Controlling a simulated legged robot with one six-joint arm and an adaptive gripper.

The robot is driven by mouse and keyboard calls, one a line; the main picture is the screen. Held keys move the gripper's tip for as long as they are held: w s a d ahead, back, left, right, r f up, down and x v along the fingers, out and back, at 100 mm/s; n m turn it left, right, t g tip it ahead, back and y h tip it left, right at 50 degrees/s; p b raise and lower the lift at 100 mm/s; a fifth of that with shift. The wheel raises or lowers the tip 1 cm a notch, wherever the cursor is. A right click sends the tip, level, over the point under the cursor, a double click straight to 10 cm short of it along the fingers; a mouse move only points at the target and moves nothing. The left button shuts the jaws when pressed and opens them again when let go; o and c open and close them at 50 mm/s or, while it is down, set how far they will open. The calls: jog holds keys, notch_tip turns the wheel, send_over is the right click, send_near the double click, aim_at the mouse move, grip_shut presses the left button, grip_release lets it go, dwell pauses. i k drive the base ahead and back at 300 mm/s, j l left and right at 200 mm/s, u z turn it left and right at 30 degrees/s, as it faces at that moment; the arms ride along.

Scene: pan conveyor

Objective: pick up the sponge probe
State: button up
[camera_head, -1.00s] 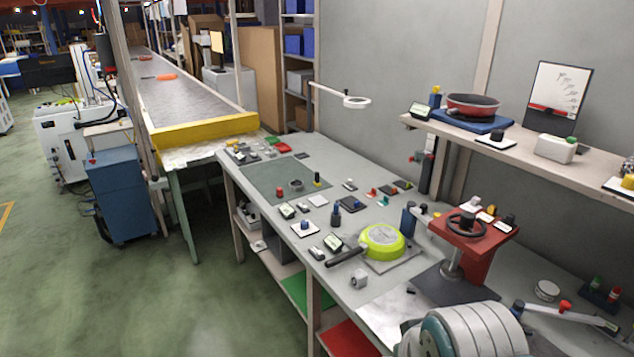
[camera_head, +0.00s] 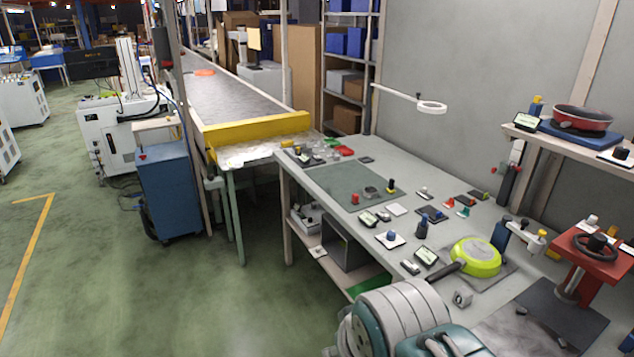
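I cannot say for sure which small piece is the sponge probe. Candidates on the grey workbench (camera_head: 325,215) are a blue-topped piece on a white pad (camera_head: 397,243), a dark upright piece (camera_head: 422,230), a yellow-topped dark piece (camera_head: 391,186) and a small red piece (camera_head: 355,199). All stand apart on the bench top. A lime-green pan (camera_head: 475,255) lies on a grey plate near the right side, with its dark handle pointing left. My grey and teal arm part shows at the bottom, in front of the bench edge. My gripper's fingers do not show.
A red hand-wheel press (camera_head: 575,275) stands at the right. A shelf (camera_head: 560,150) above the bench holds a red pan (camera_head: 582,117). A ring lamp (camera_head: 432,107) overhangs the bench. A blue cabinet (camera_head: 168,190) and the yellow-ended conveyor (camera_head: 255,132) are left; green floor is open.

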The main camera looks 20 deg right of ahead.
aim_at(391, 189)
jog(key=i+j+u, duration=0.45)
jog(key=i, duration=0.4)
jog(key=i+j+u, duration=0.2)
jog(key=i, duration=0.2)
jog(key=i+l+z, duration=0.1)
jog(key=i+z, duration=0.65)
jog(key=z, duration=0.15)
jog(key=i+j+z, duration=0.15)
jog(key=i+z, duration=0.3)
jog(key=i+l+z, duration=0.15)
jog(key=z, duration=0.2)
jog(key=i+z, duration=0.55)
jog(key=z, duration=0.15)
jog(key=i+l+z, duration=0.1)
jog(key=i, duration=0.35)
